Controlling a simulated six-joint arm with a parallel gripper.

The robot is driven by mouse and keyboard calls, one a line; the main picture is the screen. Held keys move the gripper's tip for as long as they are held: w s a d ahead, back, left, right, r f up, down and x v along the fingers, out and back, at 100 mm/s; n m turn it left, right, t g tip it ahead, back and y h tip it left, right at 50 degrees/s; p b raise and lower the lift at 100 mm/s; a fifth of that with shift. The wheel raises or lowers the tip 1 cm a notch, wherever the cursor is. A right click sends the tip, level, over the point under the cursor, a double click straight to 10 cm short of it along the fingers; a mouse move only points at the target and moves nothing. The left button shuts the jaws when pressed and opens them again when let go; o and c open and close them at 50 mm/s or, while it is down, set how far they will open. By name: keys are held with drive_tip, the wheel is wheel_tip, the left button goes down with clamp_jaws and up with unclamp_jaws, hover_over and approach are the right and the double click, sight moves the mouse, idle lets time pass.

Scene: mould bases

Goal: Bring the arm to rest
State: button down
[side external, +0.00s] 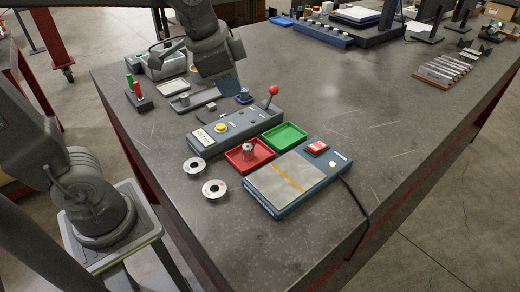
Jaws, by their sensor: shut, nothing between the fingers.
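My arm reaches in from the left over the grey table (330,110). My gripper (229,90) is at the arm's end, shut and empty, pointing down above the back part of the work area. It is small and dark here, and its fingertips are hard to make out. A blue round part (244,95) shows just right of it, and I cannot tell the gap between them. A red tray (240,164) holds a small metal part (248,152). A green tray (285,136) beside it is empty.
A control box (236,130) with a red-knobbed lever (273,90) stands in front of my gripper. Two metal rings (214,189) lie at the front left. A flat-plated device (290,184) with a red button stands at front. The table's right middle is clear.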

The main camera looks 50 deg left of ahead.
drive_tip(key=s+a+f+n+t, duration=0.1)
drive_tip(key=s+a+f+n, duration=0.1)
drive_tip(key=s+n, duration=0.4)
drive_tip(key=shift+s+a+f+t, duration=0.15)
drive_tip(key=shift+s+f+t, duration=0.25)
drive_tip(key=shift+s+f, duration=0.85)
